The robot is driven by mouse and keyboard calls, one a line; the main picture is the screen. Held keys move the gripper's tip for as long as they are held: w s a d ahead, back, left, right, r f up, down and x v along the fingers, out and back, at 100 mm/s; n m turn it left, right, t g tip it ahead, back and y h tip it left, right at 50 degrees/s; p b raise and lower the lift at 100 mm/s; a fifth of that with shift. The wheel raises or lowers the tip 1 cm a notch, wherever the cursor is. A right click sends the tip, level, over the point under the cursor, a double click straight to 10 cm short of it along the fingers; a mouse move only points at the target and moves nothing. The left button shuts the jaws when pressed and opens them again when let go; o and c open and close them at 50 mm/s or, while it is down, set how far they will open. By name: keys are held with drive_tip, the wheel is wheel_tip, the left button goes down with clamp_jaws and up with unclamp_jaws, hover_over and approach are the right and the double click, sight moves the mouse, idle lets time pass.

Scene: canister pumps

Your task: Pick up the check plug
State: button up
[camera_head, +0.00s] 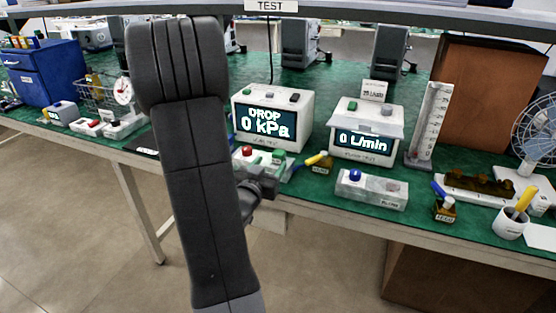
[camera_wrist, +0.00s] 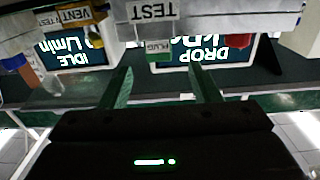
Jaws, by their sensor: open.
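A small green piece with a PLUG label (camera_wrist: 158,55), which looks like the check plug, shows at the top middle of the wrist view. It is at a pale fixture marked TEST (camera_wrist: 151,12). My gripper (camera_wrist: 161,78) is open, with nothing seen between its two fingers. The fingers point towards the labelled piece from either side in the picture; contact cannot be told. In the head view my gripper (camera_head: 262,186) is at the bench's front edge, by a pale fixture with red and green knobs. My arm hides part of this fixture.
The DROP display box (camera_head: 272,118) and the L/min display box (camera_head: 365,133) stand behind on the green bench (camera_head: 318,188). A blue-knobbed pale block (camera_head: 372,189) lies to the right.

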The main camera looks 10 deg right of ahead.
sight(281, 151)
drive_tip(key=x, duration=0.3)
drive_tip(key=shift+s+d, duration=0.1)
drive_tip(key=shift+d, duration=0.15)
drive_tip(key=shift+f+x, duration=0.2)
drive_tip(key=shift+x, duration=2.75)
drive_tip(key=shift+a, duration=0.1)
drive_tip(key=c, duration=1.1)
